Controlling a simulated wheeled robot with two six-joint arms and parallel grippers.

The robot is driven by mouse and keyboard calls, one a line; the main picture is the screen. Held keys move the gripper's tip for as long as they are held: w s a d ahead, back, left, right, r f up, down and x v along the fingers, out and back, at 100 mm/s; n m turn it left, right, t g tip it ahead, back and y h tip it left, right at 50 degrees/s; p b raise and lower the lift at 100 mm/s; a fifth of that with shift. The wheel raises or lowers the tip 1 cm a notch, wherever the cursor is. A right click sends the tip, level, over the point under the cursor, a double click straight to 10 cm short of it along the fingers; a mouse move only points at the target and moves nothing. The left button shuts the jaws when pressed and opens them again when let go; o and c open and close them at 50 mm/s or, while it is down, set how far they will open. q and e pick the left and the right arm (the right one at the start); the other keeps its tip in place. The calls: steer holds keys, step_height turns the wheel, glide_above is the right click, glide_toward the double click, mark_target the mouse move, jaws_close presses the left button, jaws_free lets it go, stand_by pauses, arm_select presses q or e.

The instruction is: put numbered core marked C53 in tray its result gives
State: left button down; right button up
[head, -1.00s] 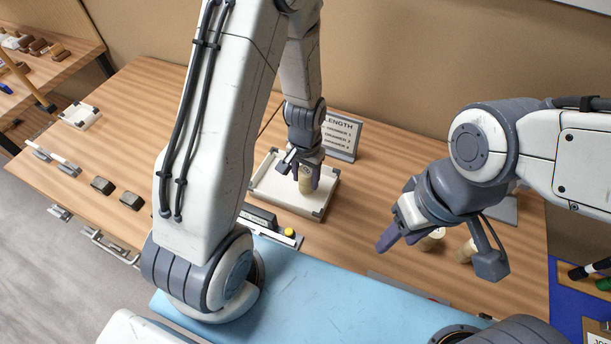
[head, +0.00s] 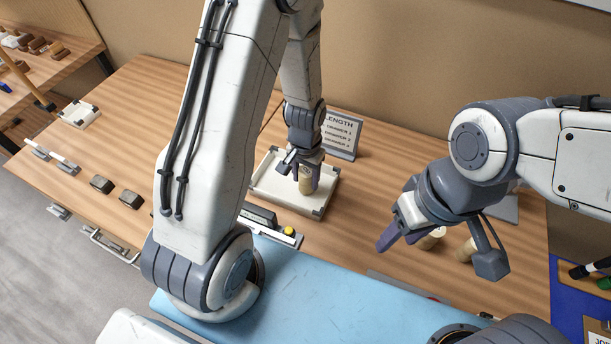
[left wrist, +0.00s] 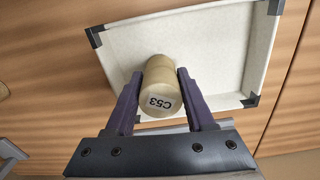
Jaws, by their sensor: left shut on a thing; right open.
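The core marked C53 (left wrist: 160,92) is a pale tan cylinder with its label showing in the left wrist view. My left gripper (left wrist: 158,95) is shut on it, one finger on each side. In the head view the core (head: 307,182) is upright within the outline of a white tray (head: 275,198) with dark corners. Whether it touches the tray floor I cannot tell. A sign headed LENGTH (head: 341,134) stands behind the tray; its lines are too small to read surely. My right gripper (head: 388,238) is open, above the table at the right.
Two other pale cores (head: 431,238) (head: 466,250) stand near my right gripper. A dark device with a yellow button (head: 289,231) lies in front of the tray. A small white tray (head: 80,115) and dark blocks (head: 102,184) are at the left. A blue mat (head: 300,290) covers the front.

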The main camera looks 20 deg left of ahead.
arm_select(q)
steer(key=shift+f, duration=0.25)
steer(key=shift+c, duration=0.9)
jaws_free()
step_height(320, 180, up, 7)
steer(key=p, duration=0.6)
steer(key=shift+r, duration=0.1)
